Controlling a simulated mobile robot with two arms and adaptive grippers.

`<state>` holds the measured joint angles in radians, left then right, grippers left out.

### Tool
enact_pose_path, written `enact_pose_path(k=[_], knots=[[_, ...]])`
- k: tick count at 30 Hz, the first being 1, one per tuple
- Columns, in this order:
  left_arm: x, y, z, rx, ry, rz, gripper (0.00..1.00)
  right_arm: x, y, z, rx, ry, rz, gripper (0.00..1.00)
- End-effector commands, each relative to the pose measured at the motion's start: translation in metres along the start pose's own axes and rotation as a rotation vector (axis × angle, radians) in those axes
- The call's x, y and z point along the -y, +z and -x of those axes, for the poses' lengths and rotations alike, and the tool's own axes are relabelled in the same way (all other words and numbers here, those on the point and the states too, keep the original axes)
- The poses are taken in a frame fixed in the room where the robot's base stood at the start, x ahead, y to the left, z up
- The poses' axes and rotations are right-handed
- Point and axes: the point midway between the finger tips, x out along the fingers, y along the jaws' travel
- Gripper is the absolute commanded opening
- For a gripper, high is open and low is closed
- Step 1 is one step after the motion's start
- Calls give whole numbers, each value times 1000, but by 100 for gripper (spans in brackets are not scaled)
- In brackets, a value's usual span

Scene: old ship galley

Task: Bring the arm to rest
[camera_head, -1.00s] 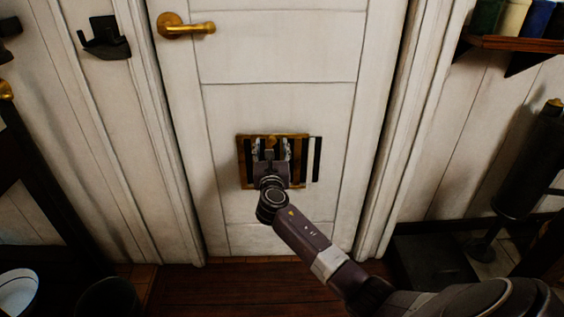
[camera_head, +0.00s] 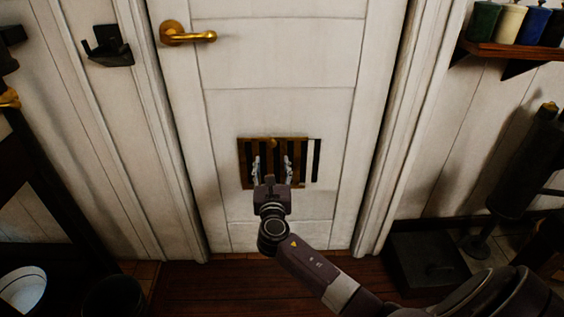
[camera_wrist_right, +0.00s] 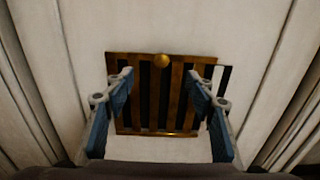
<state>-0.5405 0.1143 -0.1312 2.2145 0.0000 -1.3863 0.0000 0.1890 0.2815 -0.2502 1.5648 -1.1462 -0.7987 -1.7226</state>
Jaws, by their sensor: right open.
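My right gripper (camera_head: 272,170) is in front of the lower part of a white door (camera_head: 280,60), its arm coming in from the lower right. Its fingers are spread apart and nothing is between them. Behind them is a brass slatted vent (camera_head: 299,150) with a small round knob. The right wrist view shows the two blue-padded fingers (camera_wrist_right: 160,112) on either side of the vent (camera_wrist_right: 161,123), apart from its knob (camera_wrist_right: 161,60). My left gripper does not show.
A brass door handle (camera_head: 187,34) is at the upper left of the door. A shelf (camera_head: 515,50) with several canisters is at the upper right. A dark box (camera_head: 430,262) stands on the floor at right. A white bowl (camera_head: 22,288) is at lower left.

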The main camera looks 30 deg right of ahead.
Motion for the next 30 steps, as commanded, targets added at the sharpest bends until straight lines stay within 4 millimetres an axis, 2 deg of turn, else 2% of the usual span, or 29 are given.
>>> enact_pose_path(k=[7, 23, 26, 29, 30], knots=[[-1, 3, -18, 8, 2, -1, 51, 0, 1, 11, 0, 0, 0, 51], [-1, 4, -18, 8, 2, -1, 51, 1, -2, 12, -5, -1, -10, 51], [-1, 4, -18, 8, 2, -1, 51, 6, -18, 22, -51, -15, -105, 51], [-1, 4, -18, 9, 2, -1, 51, 16, -53, 45, -155, -59, -329, 51], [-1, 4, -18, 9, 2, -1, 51, 22, -72, 59, -211, -92, -449, 51]])
